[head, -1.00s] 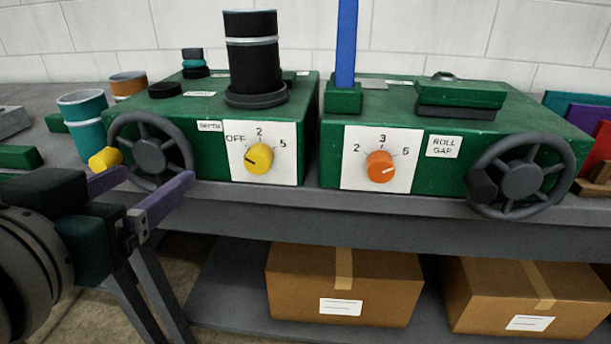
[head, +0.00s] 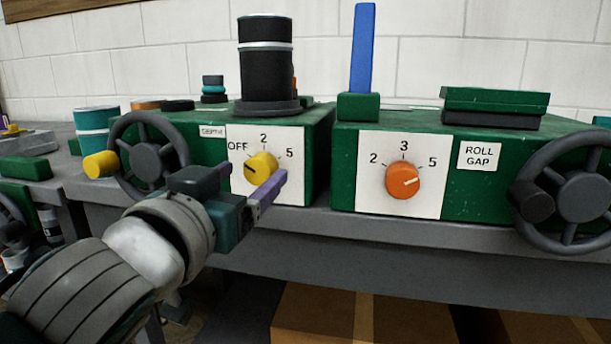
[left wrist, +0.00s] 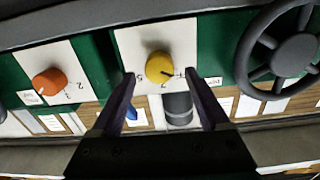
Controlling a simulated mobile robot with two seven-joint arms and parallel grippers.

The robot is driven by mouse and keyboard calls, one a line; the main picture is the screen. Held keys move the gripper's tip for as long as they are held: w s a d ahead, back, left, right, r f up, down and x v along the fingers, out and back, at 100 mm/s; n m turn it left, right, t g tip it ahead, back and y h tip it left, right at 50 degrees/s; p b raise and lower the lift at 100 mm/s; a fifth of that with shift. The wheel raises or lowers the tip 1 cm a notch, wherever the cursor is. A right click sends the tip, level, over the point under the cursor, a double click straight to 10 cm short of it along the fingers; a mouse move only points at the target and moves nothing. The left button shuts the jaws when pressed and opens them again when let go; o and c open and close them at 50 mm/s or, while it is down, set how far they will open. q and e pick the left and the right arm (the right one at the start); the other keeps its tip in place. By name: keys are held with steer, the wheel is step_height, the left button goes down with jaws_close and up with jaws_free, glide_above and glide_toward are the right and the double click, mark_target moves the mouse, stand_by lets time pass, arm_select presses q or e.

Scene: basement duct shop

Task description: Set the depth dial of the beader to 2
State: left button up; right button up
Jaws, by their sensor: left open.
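In the left wrist view the dial (left wrist: 159,67) shows upside down, just beyond and between the open fingertips (left wrist: 159,78). Contact is not visible. My right gripper is not in view.
A grey handwheel (head: 148,160) with a yellow handle stands just left of the dial plate. An orange ROLL GAP dial (head: 403,180) on the green machine to the right points near 5. A black cylinder (head: 265,75) stands on the beader. Cardboard boxes (head: 320,318) sit under the bench.

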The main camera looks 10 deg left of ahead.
arm_select(q)
steer(key=shift+w, duration=1)
steer(key=shift+d, duration=0.1)
jaws_close()
